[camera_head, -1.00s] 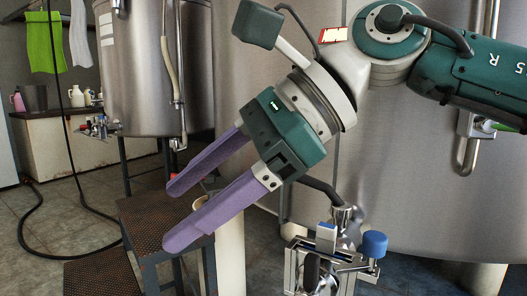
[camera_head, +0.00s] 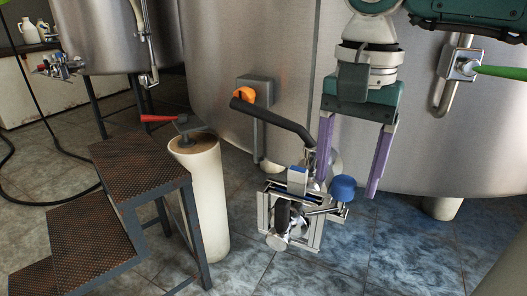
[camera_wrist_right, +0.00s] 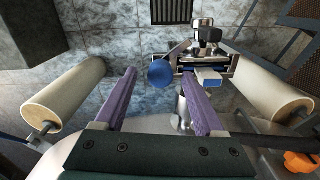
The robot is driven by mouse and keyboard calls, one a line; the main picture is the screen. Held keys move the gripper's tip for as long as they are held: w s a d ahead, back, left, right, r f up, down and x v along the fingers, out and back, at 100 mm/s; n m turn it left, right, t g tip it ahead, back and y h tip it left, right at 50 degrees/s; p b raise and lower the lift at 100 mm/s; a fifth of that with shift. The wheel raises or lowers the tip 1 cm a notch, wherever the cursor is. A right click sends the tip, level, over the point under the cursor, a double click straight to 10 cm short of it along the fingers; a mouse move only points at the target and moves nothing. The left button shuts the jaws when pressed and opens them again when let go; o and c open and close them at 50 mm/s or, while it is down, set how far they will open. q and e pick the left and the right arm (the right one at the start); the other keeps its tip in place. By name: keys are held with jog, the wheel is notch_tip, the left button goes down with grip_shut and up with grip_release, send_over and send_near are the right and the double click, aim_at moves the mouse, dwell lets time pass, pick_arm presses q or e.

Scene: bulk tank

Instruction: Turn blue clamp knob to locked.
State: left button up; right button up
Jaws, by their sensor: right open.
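The blue clamp knob (camera_head: 343,187) sits on the right end of a metal clamp and valve assembly (camera_head: 290,215) in front of the big steel tank. My right gripper (camera_head: 349,185) points down with its two purple fingers spread, one to the left and one to the right of the knob in the head view. In the right wrist view the blue knob (camera_wrist_right: 160,73) shows beyond the open fingers (camera_wrist_right: 162,85), between their tips. I see no contact with the knob. My left gripper is not in view.
An orange knob (camera_head: 245,94) and a dark pipe are on the tank behind. Tiled floor is clear at the lower right.

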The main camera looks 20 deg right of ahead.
jog(key=shift+f, duration=0.45)
grip_shut()
dwell(0.3)
